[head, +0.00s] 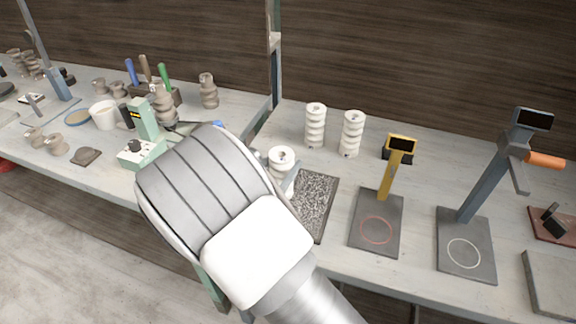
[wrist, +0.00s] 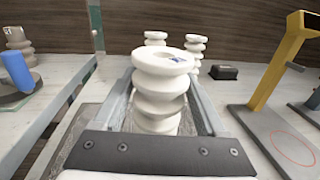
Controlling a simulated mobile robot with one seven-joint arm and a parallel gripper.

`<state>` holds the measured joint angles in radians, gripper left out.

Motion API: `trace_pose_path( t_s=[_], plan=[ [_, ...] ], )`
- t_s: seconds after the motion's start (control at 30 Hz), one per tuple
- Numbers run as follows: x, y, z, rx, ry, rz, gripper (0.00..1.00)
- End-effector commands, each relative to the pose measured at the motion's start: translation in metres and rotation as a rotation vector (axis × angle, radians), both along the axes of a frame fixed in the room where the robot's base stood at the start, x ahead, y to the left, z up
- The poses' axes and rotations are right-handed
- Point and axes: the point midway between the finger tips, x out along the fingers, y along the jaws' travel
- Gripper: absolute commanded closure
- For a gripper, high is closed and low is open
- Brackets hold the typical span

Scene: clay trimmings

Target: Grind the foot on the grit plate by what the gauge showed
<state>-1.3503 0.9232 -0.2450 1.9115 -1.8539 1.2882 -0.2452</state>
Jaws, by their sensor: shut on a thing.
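A white ribbed clay piece (wrist: 160,85) stands upright between the fingers of my gripper (wrist: 165,105), which is shut on it. Its top shows a hole and a small blue mark. In the head view the top of this white piece (head: 281,157) shows beyond my arm. The dark speckled grit plate (head: 314,205) lies on the bench just right of it and partly under it. My arm hides the rest, and I cannot tell whether the foot touches the plate. A yellow-post gauge (head: 390,180) with a red ring on its base stands to the right; its dark screen shows no legible reading.
Two more white ribbed pieces (head: 352,133) stand behind the plate. A blue-grey gauge stand (head: 480,195) with an orange handle is further right. A green device (head: 146,135), a white cup (head: 103,115) and several brown clay pieces crowd the left bench. A metal post (head: 275,60) rises behind my gripper.

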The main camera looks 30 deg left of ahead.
Motion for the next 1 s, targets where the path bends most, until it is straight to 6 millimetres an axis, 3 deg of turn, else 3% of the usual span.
trace_pose_path(
  t_s=[1.0],
  plan=[
    [-0.006,0.044,0.0,0.001,0.002,0.003,1.0]
  ],
)
